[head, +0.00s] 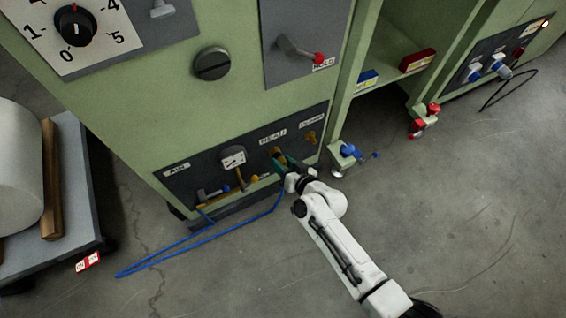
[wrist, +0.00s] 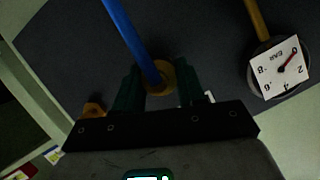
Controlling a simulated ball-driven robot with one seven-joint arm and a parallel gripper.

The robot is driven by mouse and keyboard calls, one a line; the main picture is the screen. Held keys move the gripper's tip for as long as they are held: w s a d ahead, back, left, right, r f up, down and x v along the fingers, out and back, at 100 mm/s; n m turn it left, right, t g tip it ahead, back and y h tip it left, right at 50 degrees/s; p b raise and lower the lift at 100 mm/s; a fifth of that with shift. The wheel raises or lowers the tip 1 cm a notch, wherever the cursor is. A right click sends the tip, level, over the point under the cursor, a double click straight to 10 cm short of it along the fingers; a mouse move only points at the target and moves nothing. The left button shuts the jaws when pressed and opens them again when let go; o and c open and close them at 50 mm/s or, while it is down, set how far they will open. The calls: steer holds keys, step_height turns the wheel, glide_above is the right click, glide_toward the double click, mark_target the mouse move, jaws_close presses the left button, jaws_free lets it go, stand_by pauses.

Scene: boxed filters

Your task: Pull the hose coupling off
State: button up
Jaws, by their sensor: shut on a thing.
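My gripper (head: 281,160) reaches the dark lower panel (head: 205,172) of the green cabinet, below the middle label. In the wrist view its two dark green fingers (wrist: 160,72) are shut on a yellow-brass ring-shaped coupling (wrist: 168,80), one on each side. A blue hose (wrist: 125,30) runs up from the coupling in that view. In the head view the blue hose (head: 190,238) loops over the floor in front of the cabinet. The join between coupling and panel is hidden, so I cannot tell whether they touch.
A pressure gauge (head: 233,158) on a brass stem is left of my gripper; it also shows in the wrist view (wrist: 279,69). A small brass fitting (head: 311,137) is to the right. A grey cart (head: 75,190) stands far left. The right foreground floor is clear.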

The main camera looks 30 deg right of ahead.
steer(key=shift+c, duration=0.5)
steer(key=shift+s, duration=0.55)
steer(key=shift+s, duration=0.1)
steer(key=shift+s, duration=0.35)
steer(key=shift+s, duration=0.3)
steer(key=shift+s, duration=0.35)
steer(key=shift+s, duration=0.35)
steer(key=shift+s, duration=0.35)
steer(key=shift+s, duration=0.65)
